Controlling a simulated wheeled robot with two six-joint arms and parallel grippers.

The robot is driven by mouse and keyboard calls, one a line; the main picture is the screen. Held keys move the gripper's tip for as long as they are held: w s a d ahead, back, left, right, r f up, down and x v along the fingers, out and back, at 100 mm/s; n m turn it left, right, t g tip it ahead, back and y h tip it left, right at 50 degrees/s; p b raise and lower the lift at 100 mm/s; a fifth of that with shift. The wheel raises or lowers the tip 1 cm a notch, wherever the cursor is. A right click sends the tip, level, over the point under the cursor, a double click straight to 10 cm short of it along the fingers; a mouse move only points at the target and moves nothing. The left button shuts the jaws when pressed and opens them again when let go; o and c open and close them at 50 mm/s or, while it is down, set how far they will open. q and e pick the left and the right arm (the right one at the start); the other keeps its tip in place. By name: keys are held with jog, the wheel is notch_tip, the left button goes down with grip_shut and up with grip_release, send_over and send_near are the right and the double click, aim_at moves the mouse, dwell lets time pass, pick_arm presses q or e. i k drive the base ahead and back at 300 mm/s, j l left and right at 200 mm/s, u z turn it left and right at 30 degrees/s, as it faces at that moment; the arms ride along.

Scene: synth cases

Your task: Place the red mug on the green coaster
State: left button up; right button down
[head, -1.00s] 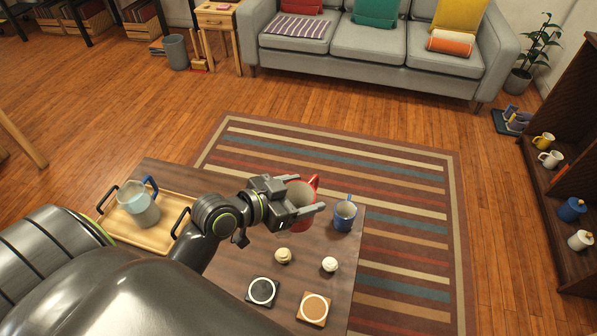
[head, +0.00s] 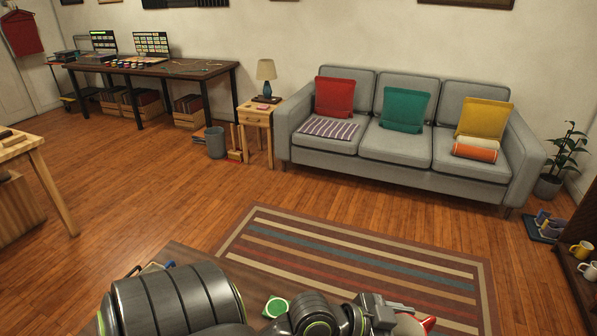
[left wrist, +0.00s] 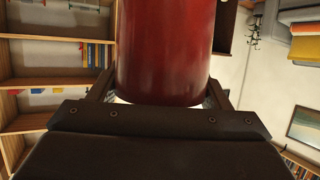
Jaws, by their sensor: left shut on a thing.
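My left gripper (head: 388,307) is shut on the red mug (head: 415,324) in the head view, at the bottom edge right of the middle. The mug is partly cut off by the frame. The left wrist view shows the red mug (left wrist: 165,50) between the two fingers. The green coaster (head: 276,307) lies on the dark wooden table (head: 190,256), to the left of my gripper. It is square with a pale ring, and my arm stands close by it in the picture. My right gripper is not in view.
A tray edge (head: 130,271) shows on the table, mostly hidden by my arm. A striped rug (head: 350,255) lies beyond the table, with a grey sofa (head: 405,150) at the back. The rest of the tabletop is out of frame.

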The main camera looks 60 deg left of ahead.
aim_at(271, 305)
jog(key=i+l+z, duration=0.1)
jog(key=l, duration=0.25)
jog(key=i+l+z, duration=0.1)
jog(key=l, duration=0.25)
jog(key=i+l+z, duration=0.1)
jog(key=l, duration=0.25)
jog(key=i+l+z, duration=0.1)
jog(key=l, duration=0.2)
jog(key=i+u, duration=0.95)
jog(key=i+l+u, duration=0.3)
jog(key=u, duration=0.15)
jog(key=i+u, duration=0.8)
jog(key=i+l+u, duration=0.25)
jog(key=i+u, duration=0.5)
jog(key=u, duration=0.2)
jog(key=i+l+u, duration=0.1)
jog(key=i+u, duration=0.15)
jog(key=u, duration=0.25)
jog(key=i+l+u, duration=0.2)
jog(key=u, duration=0.3)
jog(key=i+l, duration=0.05)
